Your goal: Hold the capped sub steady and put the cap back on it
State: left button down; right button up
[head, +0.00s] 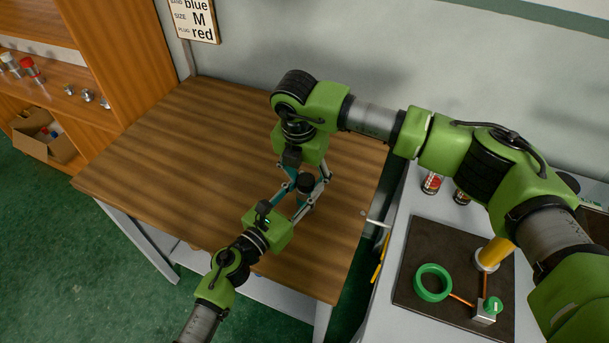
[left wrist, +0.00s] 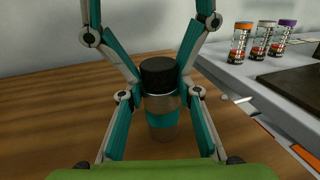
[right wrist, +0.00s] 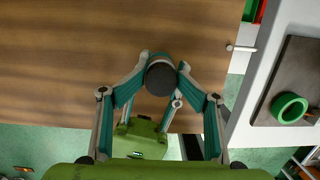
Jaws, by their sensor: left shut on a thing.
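The capped sub (left wrist: 162,108) is a metal cylinder standing upright above the wooden table. Its black cap (left wrist: 158,74) sits at its top in the left wrist view and shows from above in the right wrist view (right wrist: 160,78). My left gripper (head: 300,200) is shut on the sub from the side. My right gripper (right wrist: 163,70) points down from above, with one fingertip on each side of the cap. Whether those fingertips press on the cap or stand just clear of it cannot be told. The cap's lower edge is partly hidden by fingers.
The wooden table (head: 170,150) is otherwise clear. To the right, a grey bench (head: 415,220) carries a dark mat (head: 430,235) with a green ring (head: 433,283) and several small jars. A shelf (head: 120,60) stands at the left. A sign (head: 196,18) hangs on the wall.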

jog(key=shift+s+d+r, duration=0.1)
dwell(0.3)
jog(key=shift+r, duration=2.25)
jog(key=shift+c, duration=0.5)
